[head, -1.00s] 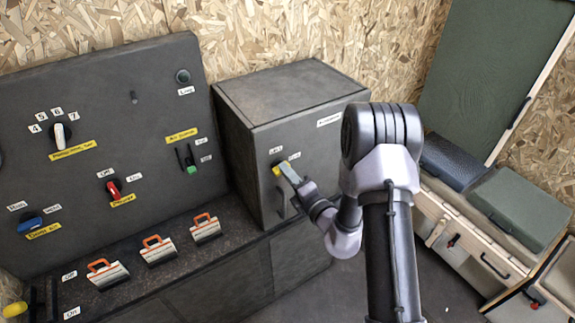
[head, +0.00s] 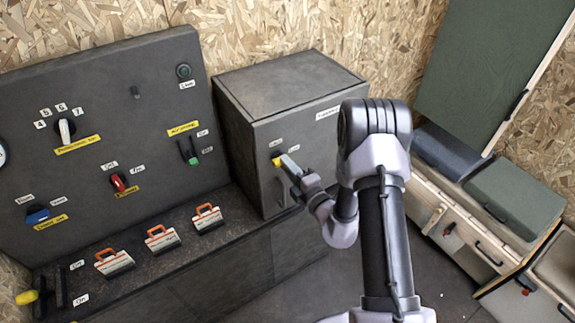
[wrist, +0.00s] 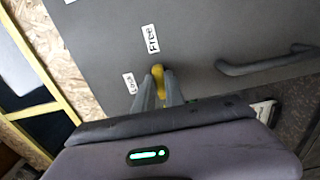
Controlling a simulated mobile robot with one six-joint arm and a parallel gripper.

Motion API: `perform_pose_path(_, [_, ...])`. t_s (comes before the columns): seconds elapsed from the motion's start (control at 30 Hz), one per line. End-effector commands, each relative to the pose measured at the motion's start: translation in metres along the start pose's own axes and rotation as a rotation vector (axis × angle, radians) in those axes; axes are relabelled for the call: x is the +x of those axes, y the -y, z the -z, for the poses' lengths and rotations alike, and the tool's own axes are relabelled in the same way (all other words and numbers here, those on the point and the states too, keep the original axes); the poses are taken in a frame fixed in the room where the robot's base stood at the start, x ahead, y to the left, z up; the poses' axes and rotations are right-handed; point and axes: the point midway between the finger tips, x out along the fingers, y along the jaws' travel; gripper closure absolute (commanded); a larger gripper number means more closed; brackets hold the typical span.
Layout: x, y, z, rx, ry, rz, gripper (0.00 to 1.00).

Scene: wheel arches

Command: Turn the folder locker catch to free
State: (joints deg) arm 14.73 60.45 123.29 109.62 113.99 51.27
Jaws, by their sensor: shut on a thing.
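The folder locker (head: 290,105) is a dark grey box standing on the bench against the board wall. Its small yellow catch (wrist: 158,72) sits on the door, below a label reading "Free" (wrist: 152,38) and beside a second label (wrist: 129,83) in the wrist view. My gripper (wrist: 161,92) is shut on the catch, with a finger on each side of it. In the head view my gripper (head: 285,163) reaches the door from the right and covers part of the catch. The wrist view shows only the catch's yellow end; the rest lies between my fingers.
A dark door handle (wrist: 268,62) stands out from the locker door near the catch. A control panel (head: 95,130) with knobs and levers is on the left. Orange-handled cases (head: 162,239) stand on the bench. Green and blue cushions (head: 515,200) lie on the right.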

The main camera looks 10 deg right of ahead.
Motion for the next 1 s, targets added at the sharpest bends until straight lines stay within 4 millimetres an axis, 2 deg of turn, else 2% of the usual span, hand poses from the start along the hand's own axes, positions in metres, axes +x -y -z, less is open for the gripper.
perform_pose_path(0.1, [0.001,-0.002,0.000,0.000,0.000,-0.003,1.00])
perform_pose_path(0.13, [0.001,-0.002,0.000,0.000,0.000,-0.003,0.80])
perform_pose_path(0.2, [0.001,-0.001,0.000,0.000,0.000,-0.003,0.66])
perform_pose_path(0.23, [0.001,-0.001,0.000,0.000,0.000,-0.003,0.64])
perform_pose_path(0.5, [0.000,-0.001,0.000,0.000,0.000,-0.001,0.64])
perform_pose_path(0.6, [-0.007,0.000,-0.001,0.000,0.001,0.001,0.64])
perform_pose_path(0.67, [-0.018,0.001,-0.001,0.001,0.002,0.002,0.64])
perform_pose_path(0.77, [-0.046,0.002,-0.002,0.002,0.005,0.003,0.64])
perform_pose_path(1.0, [-0.125,0.002,-0.002,0.005,0.008,0.001,0.64])
